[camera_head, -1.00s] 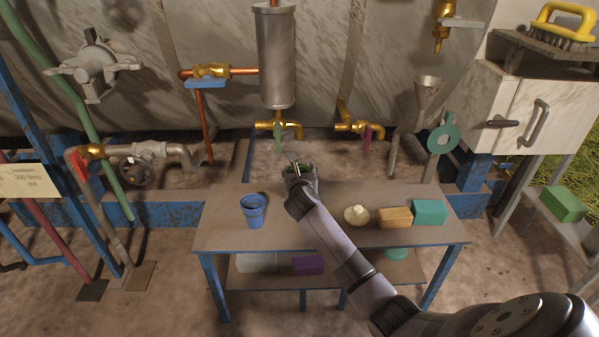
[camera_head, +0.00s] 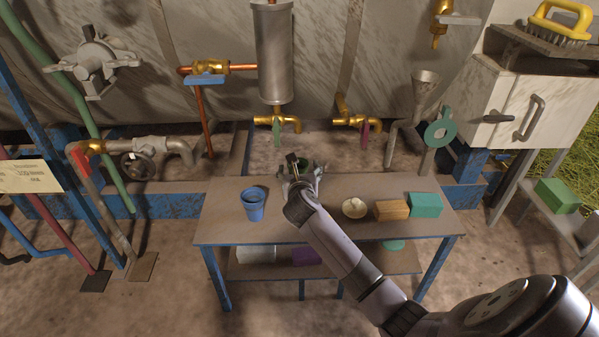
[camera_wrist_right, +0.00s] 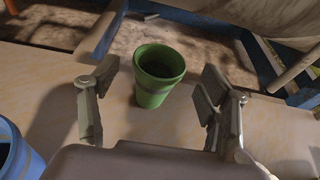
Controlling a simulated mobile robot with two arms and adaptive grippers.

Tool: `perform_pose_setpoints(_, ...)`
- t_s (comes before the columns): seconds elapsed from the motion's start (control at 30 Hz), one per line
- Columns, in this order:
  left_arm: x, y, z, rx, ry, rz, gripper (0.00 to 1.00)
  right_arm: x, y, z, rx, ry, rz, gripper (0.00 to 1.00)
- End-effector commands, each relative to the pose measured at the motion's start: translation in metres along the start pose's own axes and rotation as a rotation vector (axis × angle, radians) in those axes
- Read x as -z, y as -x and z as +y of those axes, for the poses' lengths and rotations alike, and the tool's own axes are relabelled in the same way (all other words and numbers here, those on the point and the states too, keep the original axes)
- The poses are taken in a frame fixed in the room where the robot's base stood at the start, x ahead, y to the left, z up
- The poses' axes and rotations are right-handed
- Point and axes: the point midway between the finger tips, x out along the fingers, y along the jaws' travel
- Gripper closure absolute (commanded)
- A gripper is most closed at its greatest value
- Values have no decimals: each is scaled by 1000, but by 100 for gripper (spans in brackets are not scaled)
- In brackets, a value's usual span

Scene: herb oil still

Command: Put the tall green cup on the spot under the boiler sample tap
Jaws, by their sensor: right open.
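The tall green cup (camera_wrist_right: 157,76) stands upright on the table in the right wrist view, between and slightly beyond the open fingers of my right gripper (camera_wrist_right: 153,105). No contact between fingers and cup shows. In the head view my right gripper (camera_head: 301,170) is over the back of the table and hides most of the cup. A brass tap with a green handle (camera_head: 277,131) and one with a red handle (camera_head: 365,134) are on the wall behind; I cannot tell which is the boiler sample tap. My left gripper is not in view.
A blue cup (camera_head: 253,204) stands left of my gripper on the table (camera_head: 226,229). A pale round item (camera_head: 354,208), a wooden block (camera_head: 391,210) and a teal block (camera_head: 425,205) sit to the right. A steel funnel (camera_head: 424,88) and the grey cylinder (camera_head: 274,55) rise behind the table.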

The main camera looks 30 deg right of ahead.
Motion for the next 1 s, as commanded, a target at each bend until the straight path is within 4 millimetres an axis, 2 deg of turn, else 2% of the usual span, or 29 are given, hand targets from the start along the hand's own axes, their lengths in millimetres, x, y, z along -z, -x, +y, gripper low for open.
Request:
perform_pose_setpoints(0.03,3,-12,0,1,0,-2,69,-5,16,0,-1,2,2,29)
perform_pose_setpoints(0.07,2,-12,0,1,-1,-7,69,-3,19,0,-1,2,1,29)
perform_pose_setpoints(0.2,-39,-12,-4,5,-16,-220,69,-3,37,0,0,1,0,29)
perform_pose_setpoints(0.4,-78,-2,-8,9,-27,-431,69,-2,58,0,1,0,0,29)
perform_pose_setpoints(0.67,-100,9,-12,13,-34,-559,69,0,72,4,-15,-22,-1,29)
perform_pose_setpoints(0.77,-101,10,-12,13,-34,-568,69,2,85,23,-100,-154,-6,29)
perform_pose_setpoints(0.87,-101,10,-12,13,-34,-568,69,0,116,61,-278,-442,6,29)
perform_pose_setpoints(0.97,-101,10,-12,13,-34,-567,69,-12,166,105,-516,-845,76,29)
perform_pose_setpoints(1.0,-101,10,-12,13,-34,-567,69,-20,189,119,-612,-1018,122,29)
